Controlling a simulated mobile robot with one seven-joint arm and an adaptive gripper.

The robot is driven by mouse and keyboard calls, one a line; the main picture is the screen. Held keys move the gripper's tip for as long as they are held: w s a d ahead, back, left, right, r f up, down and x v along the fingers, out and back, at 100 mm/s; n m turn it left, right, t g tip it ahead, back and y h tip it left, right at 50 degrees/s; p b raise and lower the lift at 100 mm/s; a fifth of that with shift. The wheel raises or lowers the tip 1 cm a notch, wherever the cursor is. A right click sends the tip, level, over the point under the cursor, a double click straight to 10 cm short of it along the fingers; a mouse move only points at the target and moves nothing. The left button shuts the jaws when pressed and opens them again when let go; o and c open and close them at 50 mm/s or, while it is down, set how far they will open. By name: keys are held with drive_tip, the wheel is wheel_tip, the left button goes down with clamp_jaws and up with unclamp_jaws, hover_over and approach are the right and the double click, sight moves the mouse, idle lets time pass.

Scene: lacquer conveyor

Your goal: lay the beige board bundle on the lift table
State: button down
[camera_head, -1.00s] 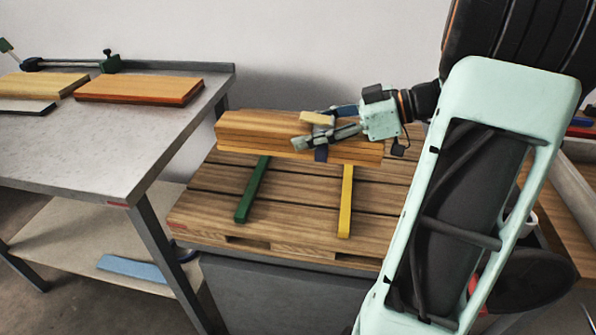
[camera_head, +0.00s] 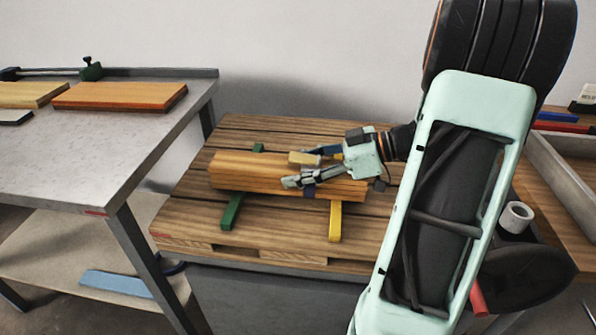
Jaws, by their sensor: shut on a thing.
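The beige board bundle (camera_head: 240,172) is a stack of long light-wood boards. It lies crosswise over a green strip (camera_head: 231,211) and a yellow strip (camera_head: 335,220) on a slatted wooden pallet top (camera_head: 190,215). This top sits on the grey lift table (camera_head: 280,290). My gripper (camera_head: 303,170) reaches in from the right and is shut on the bundle near its middle, with one finger on the top and one along the front side. I cannot tell whether the bundle touches the strips or hangs just above them.
A grey metal workbench (camera_head: 130,135) stands at left with an orange-brown board (camera_head: 120,96), another board and a green clamp (camera_head: 92,69). The pallet's back is bare.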

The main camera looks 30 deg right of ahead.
drive_tip(key=shift+f+b, duration=0.15)
drive_tip(key=shift+b, duration=0.2)
drive_tip(key=c, duration=0.9)
unclamp_jaws()
drive_tip(key=shift+d+r+p, duration=0.15)
drive_tip(key=shift+r+p, duration=0.2)
drive_tip(key=shift+p, duration=0.25)
drive_tip(key=p+v, duration=0.2)
drive_tip(key=v, duration=0.9)
drive_tip(key=shift+s+d, duration=0.25)
drive_tip(key=shift+s, duration=0.05)
